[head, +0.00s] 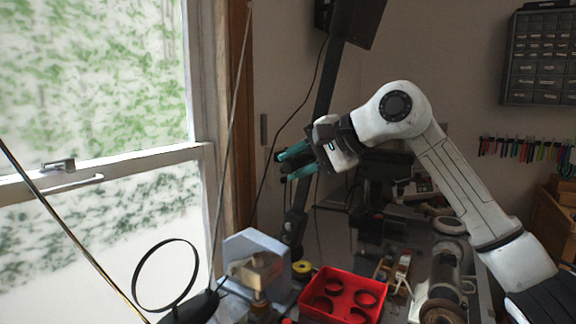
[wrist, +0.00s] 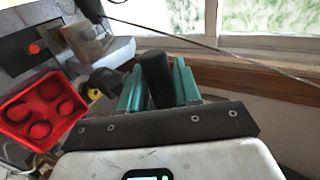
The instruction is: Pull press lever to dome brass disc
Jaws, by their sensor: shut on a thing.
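The press (head: 255,248) stands at the lower middle of the head view, with a pale blue-grey body and a tan metal block (head: 262,272). Its dark lever (head: 296,212) appears to rise steeply beside it to my gripper (head: 287,165). In the wrist view my gripper (wrist: 158,85) has its teal fingers on both sides of the lever's black rounded handle (wrist: 155,72). The gripper is shut on this handle. The tan block also shows at the upper left of the wrist view (wrist: 88,40). I cannot make out the brass disc.
A red tray (head: 327,280) with dark round recesses or rings sits right of the press, near a yellow ring (head: 302,268). A black hoop (head: 168,240) stands at left by the window. A dark slanting bar (head: 325,85) rises behind my gripper. The bench at right is crowded.

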